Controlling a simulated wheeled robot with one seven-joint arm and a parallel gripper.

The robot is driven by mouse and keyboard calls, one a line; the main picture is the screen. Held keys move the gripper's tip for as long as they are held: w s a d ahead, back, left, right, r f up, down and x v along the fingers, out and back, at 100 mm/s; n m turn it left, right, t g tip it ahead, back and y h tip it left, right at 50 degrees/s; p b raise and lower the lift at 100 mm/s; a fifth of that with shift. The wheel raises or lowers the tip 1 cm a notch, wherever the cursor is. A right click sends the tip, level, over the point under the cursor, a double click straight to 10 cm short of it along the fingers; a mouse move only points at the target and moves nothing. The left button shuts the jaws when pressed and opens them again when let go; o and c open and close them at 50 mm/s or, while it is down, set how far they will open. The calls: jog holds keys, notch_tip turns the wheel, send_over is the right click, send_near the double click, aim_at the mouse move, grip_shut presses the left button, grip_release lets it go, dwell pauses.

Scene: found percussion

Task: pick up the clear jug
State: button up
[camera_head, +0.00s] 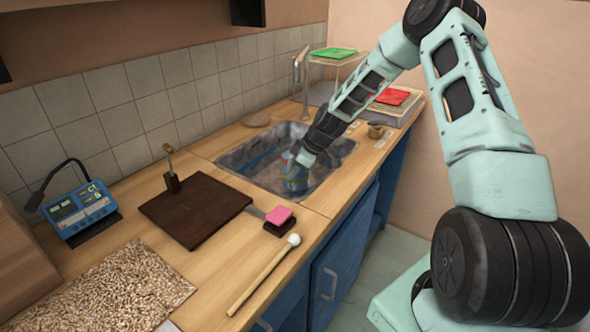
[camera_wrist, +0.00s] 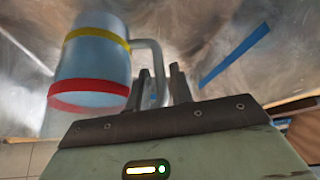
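The clear jug (camera_wrist: 97,60) looks bluish and see-through, with a yellow band and a red band. It fills the left of the wrist view, with its handle (camera_wrist: 158,62) on the right side. In the head view the jug (camera_head: 293,182) is in the metal sink, partly hidden by my arm's end. My gripper (camera_wrist: 159,70) has its two dark fingers apart, one on each side of the handle in the picture. A narrow gap shows beside the handle, so the fingers look open. Whether the handle lies fully between them in depth is unclear.
The sink (camera_head: 240,159) has raised walls around the jug, with a faucet (camera_head: 301,78) behind. A blue strip (camera_wrist: 234,54) lies on the sink's metal in the wrist view.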

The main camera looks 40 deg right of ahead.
grip_shut()
jog(key=shift+w+r, duration=0.1)
jog(key=shift+r, duration=0.05)
dwell(1.0)
